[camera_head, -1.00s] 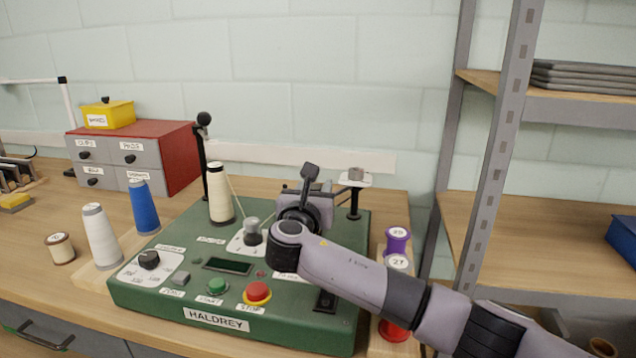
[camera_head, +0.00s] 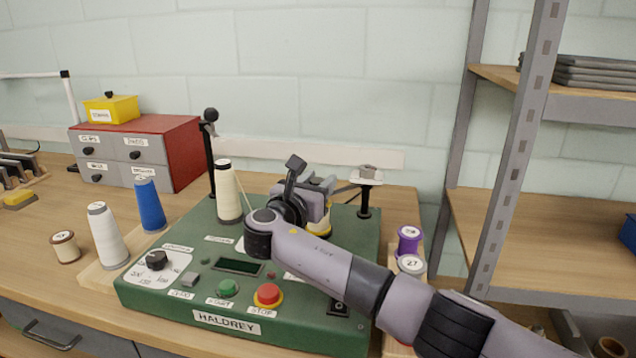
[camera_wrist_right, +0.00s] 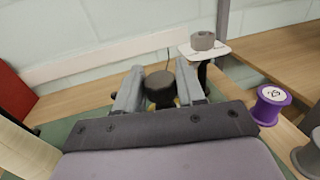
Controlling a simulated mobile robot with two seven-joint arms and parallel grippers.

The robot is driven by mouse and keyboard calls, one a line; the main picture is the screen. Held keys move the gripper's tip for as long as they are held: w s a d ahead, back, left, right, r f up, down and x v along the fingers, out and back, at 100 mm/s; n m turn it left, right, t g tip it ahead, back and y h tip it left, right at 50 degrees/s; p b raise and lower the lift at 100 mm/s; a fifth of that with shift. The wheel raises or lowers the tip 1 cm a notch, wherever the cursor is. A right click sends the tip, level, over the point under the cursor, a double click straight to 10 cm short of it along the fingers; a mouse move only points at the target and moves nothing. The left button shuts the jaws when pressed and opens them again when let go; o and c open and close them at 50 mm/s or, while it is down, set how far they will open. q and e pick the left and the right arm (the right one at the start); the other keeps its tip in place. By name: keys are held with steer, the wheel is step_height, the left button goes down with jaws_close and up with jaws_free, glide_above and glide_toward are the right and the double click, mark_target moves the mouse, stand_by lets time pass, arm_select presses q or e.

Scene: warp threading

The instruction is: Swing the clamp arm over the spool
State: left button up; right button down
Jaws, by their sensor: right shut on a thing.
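The cream spool (camera_head: 228,192) stands upright at the back left of the green machine, a thread running down from its top. My right gripper (camera_head: 326,192) is over the back right of the machine. In the right wrist view its fingers (camera_wrist_right: 160,92) are closed on a round black knob (camera_wrist_right: 160,82), which I take to be the clamp arm's. The rest of the clamp arm is largely hidden by the gripper and wrist. A white plate with a grey disc (camera_head: 367,172) tops a black post to the right of the gripper. My left gripper is out of view.
A black-knobbed post (camera_head: 211,150) rises behind the cream spool. White (camera_head: 106,236) and blue (camera_head: 150,206) cones stand left of the machine (camera_head: 150,299). Purple (camera_head: 409,239) and grey (camera_head: 411,264) spools stand at its right. A metal shelf upright (camera_head: 515,150) is farther right.

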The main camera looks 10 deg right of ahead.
steer(key=c, duration=0.8)
jaws_free()
steer(key=shift+w, duration=0.1)
steer(key=shift+v, duration=3.65)
